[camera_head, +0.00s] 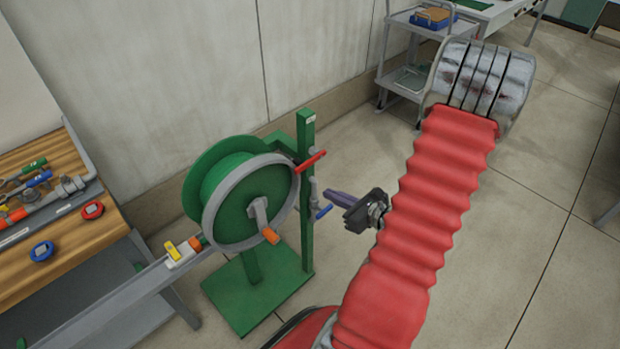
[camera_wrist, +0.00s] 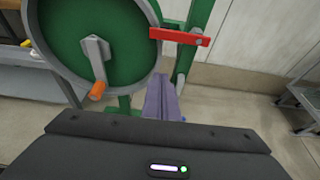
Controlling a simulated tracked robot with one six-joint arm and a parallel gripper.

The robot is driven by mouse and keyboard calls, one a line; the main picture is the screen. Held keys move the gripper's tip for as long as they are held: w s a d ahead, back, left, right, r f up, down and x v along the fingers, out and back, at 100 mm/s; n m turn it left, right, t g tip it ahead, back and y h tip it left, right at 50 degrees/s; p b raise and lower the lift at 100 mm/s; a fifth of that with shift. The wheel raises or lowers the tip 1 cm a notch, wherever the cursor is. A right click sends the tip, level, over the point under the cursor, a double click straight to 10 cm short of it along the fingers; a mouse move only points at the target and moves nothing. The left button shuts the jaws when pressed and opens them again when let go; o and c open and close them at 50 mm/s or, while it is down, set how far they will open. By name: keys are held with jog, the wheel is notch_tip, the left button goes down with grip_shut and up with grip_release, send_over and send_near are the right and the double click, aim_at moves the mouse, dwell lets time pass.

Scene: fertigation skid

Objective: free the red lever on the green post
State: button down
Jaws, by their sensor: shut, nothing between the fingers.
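The red lever (camera_head: 310,161) sticks out to the upper right from the green post (camera_head: 307,130), beside the rim of a green hose reel. In the wrist view the red lever (camera_wrist: 180,37) lies nearly level across the upper middle, in front of the green post (camera_wrist: 199,15). A small blue-handled lever (camera_head: 324,212) sits lower on the post. My gripper (camera_head: 335,199) is shut and empty, to the right of the post and lower than the red lever. In the wrist view its purple fingers (camera_wrist: 161,98) are together below the red lever, with a gap between.
The green reel (camera_head: 235,190) with a grey crank and orange handle (camera_head: 270,236) stands left of the post on a green base plate (camera_head: 255,290). A wooden workbench (camera_head: 75,240) with tools is at left. A grey cart (camera_head: 405,80) stands behind.

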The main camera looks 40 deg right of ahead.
jog(key=shift+w, duration=0.1)
jog(key=w, duration=0.9)
jog(key=shift+w+r, duration=0.15)
jog(key=shift+r, duration=0.2)
dwell(0.4)
jog(key=shift+a, duration=0.15)
dwell(0.4)
jog(key=shift+r, duration=0.1)
